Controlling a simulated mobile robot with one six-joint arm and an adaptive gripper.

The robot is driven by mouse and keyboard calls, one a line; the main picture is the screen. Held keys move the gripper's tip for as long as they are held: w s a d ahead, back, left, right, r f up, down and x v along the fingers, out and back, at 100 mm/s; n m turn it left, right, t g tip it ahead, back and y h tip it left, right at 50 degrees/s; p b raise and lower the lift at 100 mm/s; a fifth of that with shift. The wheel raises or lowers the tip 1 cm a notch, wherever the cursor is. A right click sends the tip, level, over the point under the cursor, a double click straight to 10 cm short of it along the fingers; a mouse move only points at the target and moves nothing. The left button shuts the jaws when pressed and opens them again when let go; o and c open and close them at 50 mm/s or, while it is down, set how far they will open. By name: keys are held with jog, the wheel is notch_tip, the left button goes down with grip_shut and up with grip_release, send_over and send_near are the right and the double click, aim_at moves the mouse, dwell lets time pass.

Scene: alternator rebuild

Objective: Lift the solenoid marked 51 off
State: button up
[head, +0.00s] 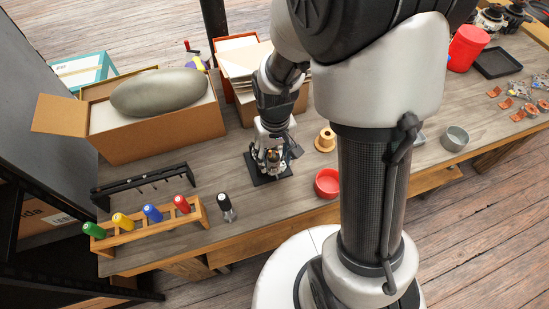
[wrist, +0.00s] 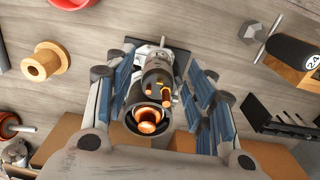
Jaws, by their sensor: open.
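A small dark-and-silver assembly stands upright on a black base plate (head: 266,173) on the bench, directly under my gripper. In the wrist view a dark cylindrical part (wrist: 157,72) with copper-coloured terminals sits beside a wider dark ring with a copper core (wrist: 148,117). No number 51 is readable, so I cannot tell for certain which part is the solenoid. My gripper (wrist: 160,90) is open, with its blue-padded fingers to the left and right of the assembly. It also shows in the head view (head: 272,150); any finger contact is unclear.
A tan spool (head: 326,139) and a red bowl (head: 327,183) stand right of the assembly. A black-topped tool (head: 226,206) and a wooden rack of coloured handles (head: 150,228) are left. An open cardboard box (head: 160,140) holds a grey oval object behind.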

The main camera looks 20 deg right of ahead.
aim_at(275, 157)
jog(key=shift+f, duration=0.4)
grip_shut()
dwell(0.4)
jog(key=shift+r, duration=0.3)
dwell(1.0)
jog(key=shift+r+p, duration=0.55)
jog(key=shift+p, duration=0.15)
jog(key=shift+r, duration=0.1)
jog(key=shift+r+p, duration=1)
jog(key=shift+r, duration=0.1)
